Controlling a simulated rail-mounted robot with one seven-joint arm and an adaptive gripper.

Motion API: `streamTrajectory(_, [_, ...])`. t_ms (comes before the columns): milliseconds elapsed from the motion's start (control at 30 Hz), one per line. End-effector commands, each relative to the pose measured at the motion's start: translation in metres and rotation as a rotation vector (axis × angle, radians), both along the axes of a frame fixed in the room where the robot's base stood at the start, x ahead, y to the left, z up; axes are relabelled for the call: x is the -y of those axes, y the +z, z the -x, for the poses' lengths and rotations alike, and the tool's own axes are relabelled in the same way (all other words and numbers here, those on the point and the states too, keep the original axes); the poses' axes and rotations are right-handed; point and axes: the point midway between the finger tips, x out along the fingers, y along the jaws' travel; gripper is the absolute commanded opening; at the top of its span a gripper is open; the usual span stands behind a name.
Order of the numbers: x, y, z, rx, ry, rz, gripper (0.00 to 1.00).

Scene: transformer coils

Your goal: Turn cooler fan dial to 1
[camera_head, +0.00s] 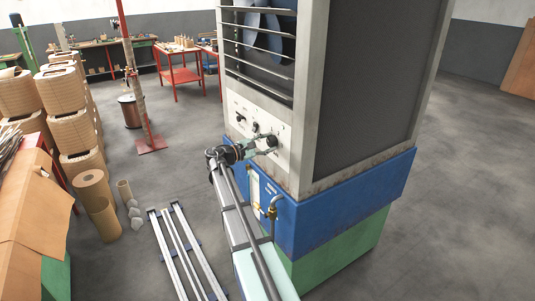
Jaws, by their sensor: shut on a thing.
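The cooler (370,90) is a tall grey cabinet on a blue base, with a blue fan (263,30) behind bars. Its white control panel (241,110) is below the bars and carries several dark dials. My gripper (270,142) reaches the lower right part of the panel. Its fingers are closed around a dark dial (272,141) there, mostly hidden by the fingers. Another dial (255,127) shows just above and left of the fingers. The markings are too small to read, so I cannot tell the dial's setting.
A brass tap and pipe (273,208) stick out of the blue base below my gripper. Metal rails (180,250) lie on the floor at lower left. Stacked coils (70,110) stand at left, and a red post (133,80) stands behind.

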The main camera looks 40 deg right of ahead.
Motion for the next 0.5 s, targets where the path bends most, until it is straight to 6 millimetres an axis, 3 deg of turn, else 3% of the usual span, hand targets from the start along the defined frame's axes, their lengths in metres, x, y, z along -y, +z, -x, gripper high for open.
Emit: streamTrajectory(500, [0.0006, -0.0011, -0.0003, 0.312, 0.0, 0.033, 0.12])
